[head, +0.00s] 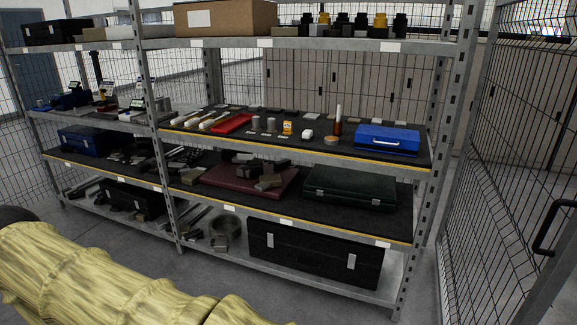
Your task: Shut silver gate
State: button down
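A silver-framed wire-mesh panel (507,178), which looks like the gate, stands at the right side of the head view and runs out of the picture. A black pull handle (541,232) sits on its near edge at the far right. The near frame bar (550,288) is cut off by the picture's edge. I cannot tell whether the gate is open or shut, since its latch and post are not visible. My arm, in a yellow wrinkled cover, crosses the lower left. My gripper is not in view.
A grey metal shelving rack (288,220) fills the middle and left, loaded with cases, tools and small parts. Its right upright (440,140) stands close to the mesh. Bare grey floor (265,301) shows in front of the rack. Lockers (340,80) stand behind it.

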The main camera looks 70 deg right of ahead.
aim_at(561, 261)
jog(key=z, duration=3.65)
jog(key=k, duration=1.2)
jog(key=u, duration=1.05)
jog(key=i, duration=1.15)
jog(key=z, duration=0.75)
jog(key=i, duration=0.45)
jog(key=z, duration=0.45)
